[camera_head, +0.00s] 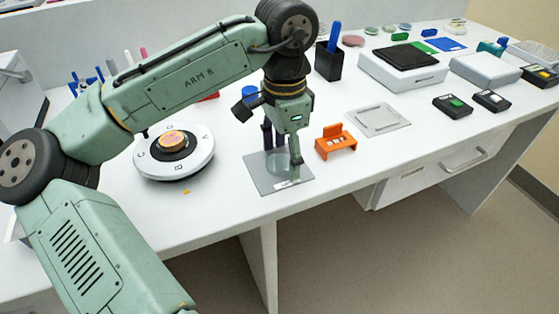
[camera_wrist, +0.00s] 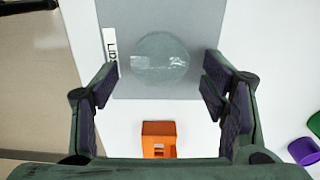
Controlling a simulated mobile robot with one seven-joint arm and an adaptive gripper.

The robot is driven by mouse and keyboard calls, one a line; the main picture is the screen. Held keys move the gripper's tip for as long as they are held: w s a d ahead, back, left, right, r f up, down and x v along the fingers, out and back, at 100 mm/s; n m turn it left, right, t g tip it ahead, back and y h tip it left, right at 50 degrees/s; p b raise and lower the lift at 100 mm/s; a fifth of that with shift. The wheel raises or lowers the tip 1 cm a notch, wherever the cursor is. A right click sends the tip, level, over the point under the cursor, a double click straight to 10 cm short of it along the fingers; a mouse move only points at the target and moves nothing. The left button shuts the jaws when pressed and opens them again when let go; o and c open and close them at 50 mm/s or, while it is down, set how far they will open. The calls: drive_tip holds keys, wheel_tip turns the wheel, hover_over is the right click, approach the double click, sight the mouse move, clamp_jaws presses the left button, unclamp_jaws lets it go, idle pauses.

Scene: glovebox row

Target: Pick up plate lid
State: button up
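The plate lid (camera_wrist: 160,58) is a clear round disc lying on a grey mat (camera_wrist: 198,20) that bears a white label reading "LID" (camera_wrist: 110,43). In the head view the lid (camera_head: 275,163) shows faintly on the mat (camera_head: 262,186), partly hidden by my fingers. My gripper (camera_head: 282,155) points down over the mat. In the wrist view my gripper (camera_wrist: 160,88) is open and empty, with one finger to either side of the lid's near edge. The lid lies ahead between the fingers, and I see no contact.
An orange holder (camera_head: 335,142) stands just right of the mat. A round white device (camera_head: 150,160) with an orange-topped dish (camera_head: 174,140) is at left. A flat grey square plate (camera_head: 378,119) lies farther right. The table's front edge is close to the mat.

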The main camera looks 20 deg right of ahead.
drive_tip(key=c, duration=0.7)
drive_tip(key=shift+r, duration=0.1)
